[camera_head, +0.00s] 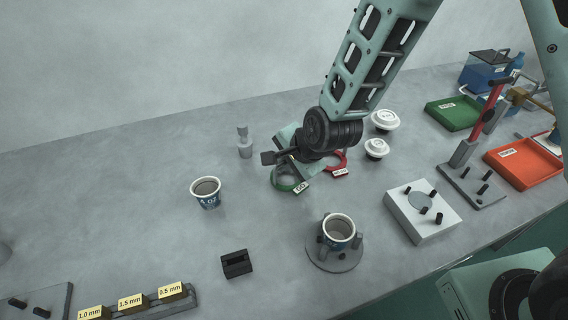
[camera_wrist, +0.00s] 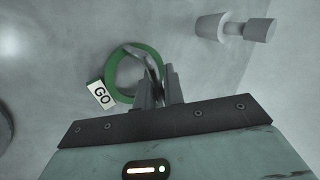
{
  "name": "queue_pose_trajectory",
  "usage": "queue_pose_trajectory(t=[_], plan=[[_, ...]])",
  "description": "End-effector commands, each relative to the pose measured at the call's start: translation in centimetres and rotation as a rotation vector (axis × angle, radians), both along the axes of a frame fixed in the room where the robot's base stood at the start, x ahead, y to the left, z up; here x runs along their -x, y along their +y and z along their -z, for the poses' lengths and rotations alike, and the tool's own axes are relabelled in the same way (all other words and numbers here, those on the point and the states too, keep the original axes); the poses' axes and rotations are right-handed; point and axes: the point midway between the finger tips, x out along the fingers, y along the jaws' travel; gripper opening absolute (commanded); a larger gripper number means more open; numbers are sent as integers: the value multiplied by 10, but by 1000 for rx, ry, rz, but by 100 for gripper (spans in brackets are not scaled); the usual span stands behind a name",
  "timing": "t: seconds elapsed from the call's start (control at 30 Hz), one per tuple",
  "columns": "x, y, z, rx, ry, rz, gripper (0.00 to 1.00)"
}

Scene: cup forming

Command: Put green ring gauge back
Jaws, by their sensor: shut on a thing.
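The green ring gauge (camera_head: 287,184) with a white GO tag is at the middle of the table in the head view. In the wrist view the green ring (camera_wrist: 114,88) lies at the fingertips, its tag to the lower left. My gripper (camera_wrist: 160,86) is shut on the ring's right side; it also shows in the head view (camera_head: 284,165), partly covered by my wrist. I cannot tell whether the ring touches the table. A red ring gauge (camera_head: 337,168) with a white tag lies just to the right, partly hidden by my gripper.
A grey stepped plug (camera_head: 244,146) stands behind left of my gripper. A paper cup (camera_head: 206,192) stands at left, another cup (camera_head: 338,230) sits in a round fixture in front. White lids (camera_head: 376,149) are at right. A black slotted block (camera_head: 236,263) is front left.

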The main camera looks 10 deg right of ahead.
Motion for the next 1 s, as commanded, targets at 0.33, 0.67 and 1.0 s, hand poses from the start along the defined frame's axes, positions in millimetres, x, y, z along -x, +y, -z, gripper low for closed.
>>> queue_pose_trajectory(t=[0.33, 0.67, 1.0], plan=[[0, 0, 6, -1, -1, 0, 0], [0, 0, 8, 0, -1, -1, 32], [4, -3, -5, -2, -2, 0, 32]])
